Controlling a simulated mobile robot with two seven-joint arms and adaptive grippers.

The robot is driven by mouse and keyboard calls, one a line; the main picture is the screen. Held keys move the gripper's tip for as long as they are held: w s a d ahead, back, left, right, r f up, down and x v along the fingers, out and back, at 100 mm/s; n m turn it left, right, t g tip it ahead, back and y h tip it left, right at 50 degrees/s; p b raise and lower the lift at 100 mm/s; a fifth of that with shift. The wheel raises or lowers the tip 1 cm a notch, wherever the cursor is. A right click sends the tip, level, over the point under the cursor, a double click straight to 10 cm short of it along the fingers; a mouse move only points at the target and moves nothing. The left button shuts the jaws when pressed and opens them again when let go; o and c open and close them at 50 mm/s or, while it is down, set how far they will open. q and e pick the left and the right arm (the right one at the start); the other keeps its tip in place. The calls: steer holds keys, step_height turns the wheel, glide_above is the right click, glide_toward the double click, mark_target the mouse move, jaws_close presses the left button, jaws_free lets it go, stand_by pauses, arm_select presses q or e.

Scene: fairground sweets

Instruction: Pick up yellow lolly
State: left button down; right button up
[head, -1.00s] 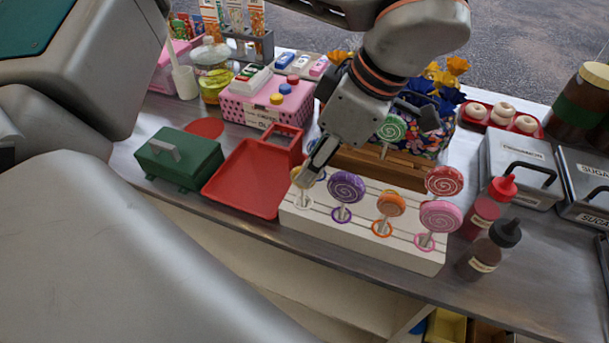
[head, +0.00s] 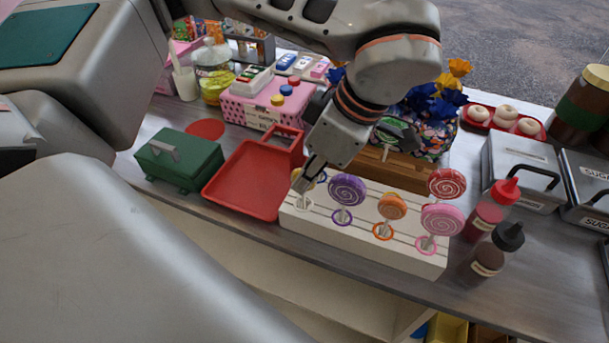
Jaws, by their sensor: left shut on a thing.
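The yellow lolly (head: 296,175) stands at the left end of the white slotted stand, mostly hidden behind my fingers. Its stick goes down to a white ring on the stand. My left gripper (head: 304,185) comes down from above and is shut on the yellow lolly. The lolly is still at its place in the stand (head: 330,228); I cannot tell whether it is raised at all. The right gripper is not in view.
A purple lolly (head: 347,190) stands close to the right of my fingers. Orange (head: 392,207), pink (head: 441,220) and red (head: 446,183) lollies stand further right. A red tray (head: 245,185) lies to the left. Sauce bottles (head: 489,258) stand to the right.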

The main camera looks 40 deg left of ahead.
arm_select(q)
steer(key=shift+r, duration=0.25)
step_height(320, 180, up, 20)
steer(key=p, duration=0.3)
steer(key=shift+f+p, duration=0.2)
steer(key=shift+p, duration=0.2)
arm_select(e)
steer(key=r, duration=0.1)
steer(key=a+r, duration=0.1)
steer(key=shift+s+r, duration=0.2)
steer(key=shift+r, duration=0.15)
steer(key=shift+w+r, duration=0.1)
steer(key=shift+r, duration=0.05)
